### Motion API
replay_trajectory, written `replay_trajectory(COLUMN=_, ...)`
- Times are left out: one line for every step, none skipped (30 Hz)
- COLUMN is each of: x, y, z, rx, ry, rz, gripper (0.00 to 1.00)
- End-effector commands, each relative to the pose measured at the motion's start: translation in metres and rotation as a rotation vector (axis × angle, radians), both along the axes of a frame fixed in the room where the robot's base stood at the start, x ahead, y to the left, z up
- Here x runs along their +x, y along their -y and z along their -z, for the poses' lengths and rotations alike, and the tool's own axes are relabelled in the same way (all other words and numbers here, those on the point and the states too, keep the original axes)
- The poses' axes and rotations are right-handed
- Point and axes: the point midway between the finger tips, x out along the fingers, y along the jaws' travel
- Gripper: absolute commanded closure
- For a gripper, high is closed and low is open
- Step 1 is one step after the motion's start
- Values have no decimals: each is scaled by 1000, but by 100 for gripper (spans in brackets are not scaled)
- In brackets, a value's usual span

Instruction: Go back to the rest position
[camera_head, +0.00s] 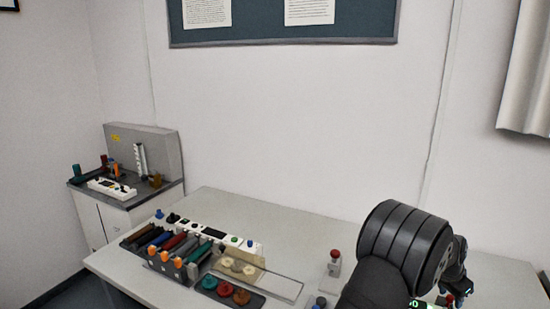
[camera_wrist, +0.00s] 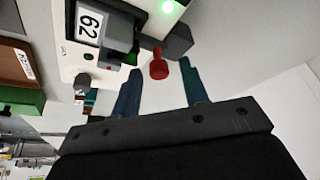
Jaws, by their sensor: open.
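In the wrist view my gripper (camera_wrist: 162,85) has its two dark blue fingers apart with nothing between them. Past the fingertips is a red knob (camera_wrist: 158,66), in line with the gap and apart from the fingers as far as I can tell. In the head view my dark arm (camera_head: 405,245) reaches in at the lower right, over the right part of the table.
The wrist view shows a white device (camera_wrist: 75,60) with a "62" display and a green light close by. On the table (camera_head: 330,240) stand a rack of coloured cartridges (camera_head: 170,248), a tray of round pieces (camera_head: 225,290) and a red-topped post (camera_head: 335,262). A side cabinet (camera_head: 125,205) is at left.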

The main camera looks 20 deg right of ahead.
Motion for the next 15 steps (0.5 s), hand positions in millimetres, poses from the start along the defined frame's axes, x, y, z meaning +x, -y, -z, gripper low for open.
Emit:
replay_trajectory(x=0, y=0, z=0, rx=0, ry=0, rz=0, gripper=59)
replay_trajectory(x=0, y=0, z=0, rx=0, ry=0, rz=0, gripper=59)
replay_trajectory(x=0, y=0, z=0, rx=0, ry=0, rz=0, gripper=59)
replay_trajectory(x=0, y=0, z=0, rx=0, ry=0, rz=0, gripper=59)
replay_trajectory(x=0, y=0, z=0, rx=0, ry=0, rz=0, gripper=59)
replay_trajectory(x=0, y=0, z=0, rx=0, ry=0, rz=0, gripper=59)
replay_trajectory(x=0, y=0, z=0, rx=0, ry=0, rz=0, gripper=59)
replay_trajectory(x=0, y=0, z=-1, rx=0, ry=0, rz=0, gripper=59)
replay_trajectory(x=0, y=-1, z=-2, rx=-1, ry=0, rz=0, gripper=59)
replay_trajectory(x=0, y=-1, z=-4, rx=-1, ry=1, rz=0, gripper=59)
replay_trajectory(x=0, y=-2, z=-6, rx=-1, ry=1, rz=0, gripper=59)
replay_trajectory(x=0, y=-3, z=-9, rx=-2, ry=1, rz=0, gripper=59)
replay_trajectory(x=0, y=-4, z=-12, rx=-2, ry=1, rz=0, gripper=59)
replay_trajectory(x=0, y=-6, z=-16, rx=-3, ry=2, rz=-1, gripper=59)
replay_trajectory(x=1, y=-8, z=-22, rx=-3, ry=2, rz=-1, gripper=59)
